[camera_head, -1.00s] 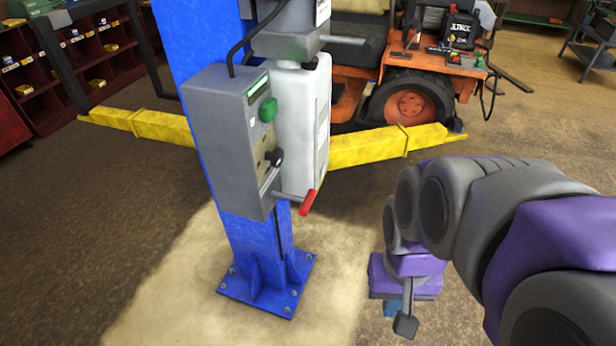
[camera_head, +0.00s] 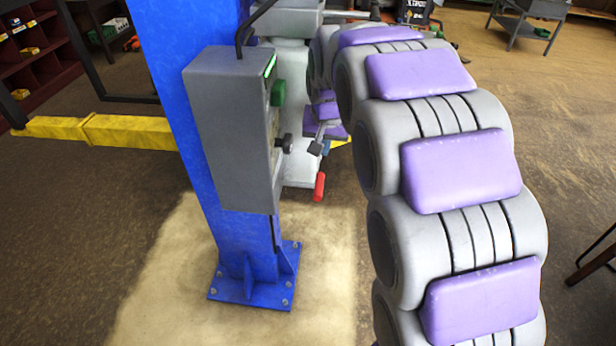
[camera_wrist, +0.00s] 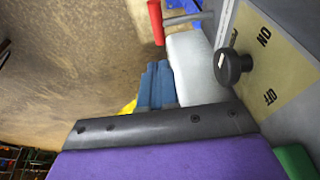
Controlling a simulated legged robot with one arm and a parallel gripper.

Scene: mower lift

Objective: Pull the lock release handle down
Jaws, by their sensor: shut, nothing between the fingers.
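The lock release handle, a thin grey lever with a red grip (camera_head: 319,187), sticks out low on the right of the grey control box (camera_head: 232,130). In the wrist view the red grip (camera_wrist: 156,22) is at the top, just beyond my fingertips. My gripper (camera_head: 325,149) is beside the box's front, above the red grip and apart from it in the picture. Its blue fingers (camera_wrist: 156,75) are together and empty in the wrist view. My arm partly hides the area behind the box.
The box hangs on a blue post (camera_head: 240,235) with a bolted base. A black knob (camera_head: 285,143) and a green button (camera_head: 278,93) project from its front near my gripper. A yellow lift arm (camera_head: 110,131) lies left. The floor in front is clear.

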